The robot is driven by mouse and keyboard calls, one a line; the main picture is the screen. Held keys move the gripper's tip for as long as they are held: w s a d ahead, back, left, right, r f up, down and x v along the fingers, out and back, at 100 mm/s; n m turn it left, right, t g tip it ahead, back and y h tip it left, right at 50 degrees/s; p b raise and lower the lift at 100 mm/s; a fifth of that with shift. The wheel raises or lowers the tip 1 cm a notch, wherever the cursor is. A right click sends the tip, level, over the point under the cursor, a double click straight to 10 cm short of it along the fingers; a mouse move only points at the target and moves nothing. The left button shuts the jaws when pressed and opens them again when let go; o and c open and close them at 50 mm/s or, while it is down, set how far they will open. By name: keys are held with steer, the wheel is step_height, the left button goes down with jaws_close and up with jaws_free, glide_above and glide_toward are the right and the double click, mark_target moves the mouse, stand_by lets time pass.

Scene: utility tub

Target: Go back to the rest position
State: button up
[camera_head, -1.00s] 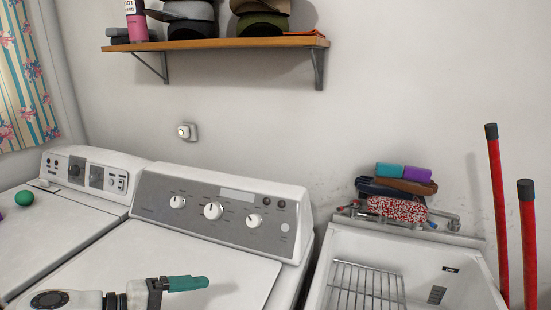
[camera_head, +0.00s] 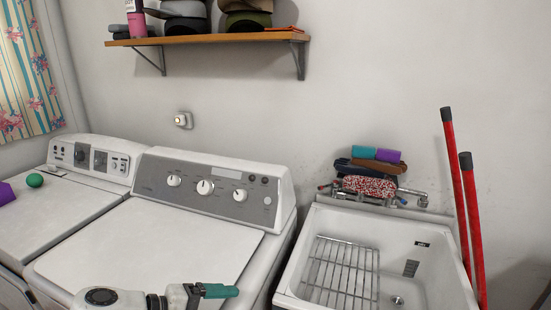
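My gripper (camera_head: 216,291) shows at the bottom of the head view as a teal finger part at the end of my white arm. It is seen from the side, above the front of the right-hand washing machine. Nothing shows held at its tip. Only one finger outline is visible, so whether it is open or shut is unclear.
A white machine lid (camera_head: 150,262) lies below my arm. A utility tub (camera_head: 435,285) with a wire rack (camera_head: 340,268) stands right, cloths (camera_head: 370,187) behind it. Red poles (camera_head: 471,225) lean at right. A green ball (camera_head: 35,180) and purple object (camera_head: 6,194) sit left.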

steer(key=s+d+f+m+g+y, duration=0.2)
steer(key=s+d+f+g+y, duration=0.15)
steer(key=d+f, duration=0.75)
steer(key=s+d+f+m+g+y, duration=0.2)
steer(key=s+d+f, duration=0.2)
steer(key=d+f, duration=0.65)
steer(key=s+d+m+y, duration=0.2)
steer(key=s+d, duration=0.7)
steer(key=d, duration=0.2)
steer(key=s+d+r+m+y, duration=0.1)
steer(key=s+d, duration=0.1)
steer(key=s, duration=0.5)
steer(key=s+d+r+m+y, duration=0.1)
steer(key=s+d+m+y, duration=0.1)
steer(key=s, duration=0.5)
steer(key=shift+d+r+t, duration=0.4)
steer(key=shift+d+t, duration=0.05)
steer(key=shift+d, duration=0.35)
